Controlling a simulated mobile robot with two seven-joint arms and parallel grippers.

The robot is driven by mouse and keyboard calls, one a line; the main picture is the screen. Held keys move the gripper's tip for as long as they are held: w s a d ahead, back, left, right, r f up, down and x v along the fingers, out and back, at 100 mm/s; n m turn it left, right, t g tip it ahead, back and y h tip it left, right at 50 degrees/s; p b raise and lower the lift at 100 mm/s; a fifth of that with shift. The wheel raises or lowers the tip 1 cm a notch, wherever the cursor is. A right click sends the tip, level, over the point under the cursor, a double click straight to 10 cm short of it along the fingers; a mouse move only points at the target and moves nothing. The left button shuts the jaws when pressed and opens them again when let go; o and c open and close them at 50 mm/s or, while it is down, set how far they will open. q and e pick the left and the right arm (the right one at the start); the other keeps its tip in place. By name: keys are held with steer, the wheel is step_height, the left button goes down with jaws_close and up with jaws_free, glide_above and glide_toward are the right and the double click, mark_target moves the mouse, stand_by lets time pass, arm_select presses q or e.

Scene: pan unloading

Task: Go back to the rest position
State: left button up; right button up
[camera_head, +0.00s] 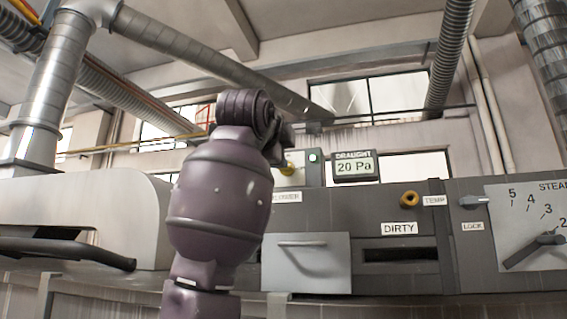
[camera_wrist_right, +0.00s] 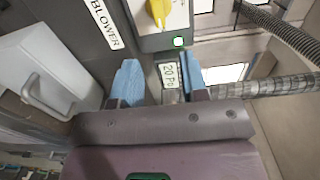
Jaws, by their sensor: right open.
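My right arm rises in front of the grey panel in the middle of the head view, with its purple links bent at the top. Its gripper is mostly hidden behind the arm there. In the right wrist view my right gripper (camera_wrist_right: 158,68) has its two blue fingers apart with nothing between them. The fingers point toward the blower control box (camera_wrist_right: 163,22) with its yellow knob (camera_wrist_right: 158,10). The draught display (camera_wrist_right: 170,73) shows in the gap, beyond the fingers. I cannot tell the distance to the box. My left gripper is not in view.
The grey panel holds a handled metal door (camera_head: 305,273), a DIRTY slot (camera_head: 400,255), a brass TEMP fitting (camera_head: 409,199), a LOCK lever (camera_head: 473,201) and a steam dial (camera_head: 525,225). A pale hood with a dark bar (camera_head: 75,250) stands left. Ducts run overhead.

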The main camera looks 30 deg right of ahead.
steer(key=shift+v, duration=0.85)
